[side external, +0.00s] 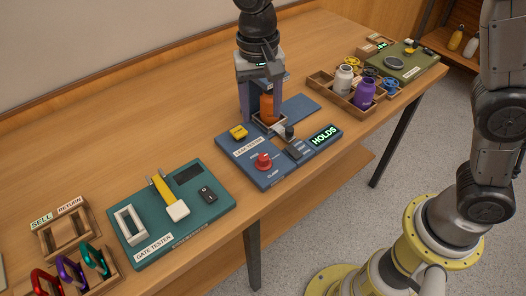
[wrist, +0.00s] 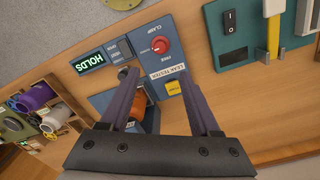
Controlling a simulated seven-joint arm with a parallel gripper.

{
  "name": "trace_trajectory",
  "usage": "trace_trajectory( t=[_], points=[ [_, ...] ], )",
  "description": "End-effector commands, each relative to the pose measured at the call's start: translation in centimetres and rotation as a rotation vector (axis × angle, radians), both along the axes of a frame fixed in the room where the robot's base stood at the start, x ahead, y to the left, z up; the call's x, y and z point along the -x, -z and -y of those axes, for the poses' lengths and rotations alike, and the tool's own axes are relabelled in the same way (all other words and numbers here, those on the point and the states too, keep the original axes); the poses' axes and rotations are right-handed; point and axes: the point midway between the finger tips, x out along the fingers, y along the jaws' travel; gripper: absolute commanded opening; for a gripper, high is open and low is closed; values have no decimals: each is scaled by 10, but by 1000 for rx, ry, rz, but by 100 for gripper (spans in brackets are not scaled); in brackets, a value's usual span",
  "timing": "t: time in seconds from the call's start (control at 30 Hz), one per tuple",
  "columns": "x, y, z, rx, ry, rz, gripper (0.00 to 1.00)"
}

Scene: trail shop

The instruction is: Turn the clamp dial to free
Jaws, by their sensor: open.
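The red clamp dial (side external: 264,160) is on the blue leak tester panel (side external: 273,183), with the word CLAMP printed beside it. In the wrist view the dial (wrist: 160,46) lies between the words CLAMP and FREE; I cannot tell which way it points. An orange bottle (side external: 267,105) stands upright in the tester's holder, partly hidden by my gripper (side external: 263,117). My gripper is open, its fingers on either side of the bottle. In the wrist view the bottle (wrist: 151,113) shows between the fingers; contact is unclear.
The tester's display (side external: 324,136) reads HOLDS. A yellow button (side external: 238,132) and a black lever or knob (side external: 290,131) are close to the bottle. The green gate tester (side external: 210,215) is at left. A wooden tray (side external: 322,83) with white and purple bottles is at right.

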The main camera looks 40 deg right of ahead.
Motion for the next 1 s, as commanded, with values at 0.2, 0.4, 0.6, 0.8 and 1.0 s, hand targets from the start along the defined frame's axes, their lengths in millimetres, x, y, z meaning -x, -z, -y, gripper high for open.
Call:
trace_trajectory(
  t=[0.2, 0.4, 0.6, 0.8, 1.0],
  points=[
    [2, 22, 0, 3, -5, -4, 63],
    [3, 61, 1, 2, -5, -5, 63],
    [3, 100, 2, 3, -5, -4, 63],
    [3, 126, 3, 1, -4, -2, 63],
    [3, 136, 3, 0, -4, 1, 63]
  ],
)
